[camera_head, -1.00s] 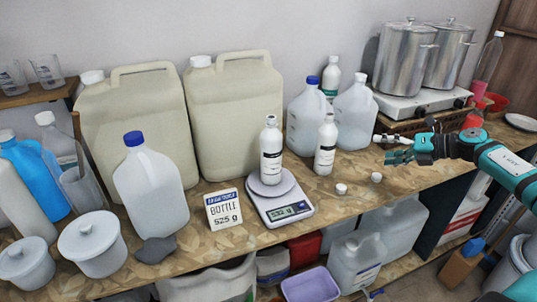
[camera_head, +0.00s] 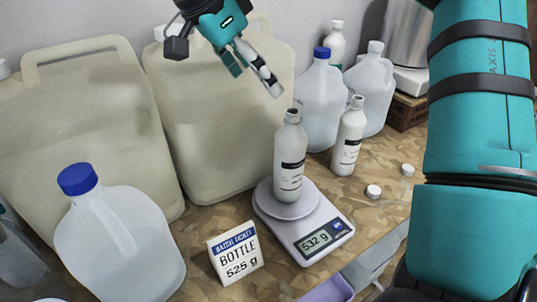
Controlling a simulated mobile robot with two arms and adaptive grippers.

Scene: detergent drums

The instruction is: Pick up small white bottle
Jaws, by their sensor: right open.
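A white bottle (camera_head: 289,160) with a dark-edged label and an open neck stands upright on the round pan of a digital scale (camera_head: 301,220), which reads 532 g. A similar white bottle (camera_head: 348,140) stands upright on the counter just right of it. Another white bottle (camera_head: 336,45) stands behind the jugs, partly hidden. My right gripper (camera_head: 254,80) is open and empty at the top, above and left of the bottle on the scale, apart from it. The link joining it to my arm at the right is out of frame. My left gripper does not show.
A card (camera_head: 235,254) reading "BOTTLE 525 g" stands left of the scale. Two white caps (camera_head: 373,191) lie at its right. Large beige jugs (camera_head: 100,125) and translucent jugs (camera_head: 120,245) crowd the left and back. Some counter right of the scale is clear.

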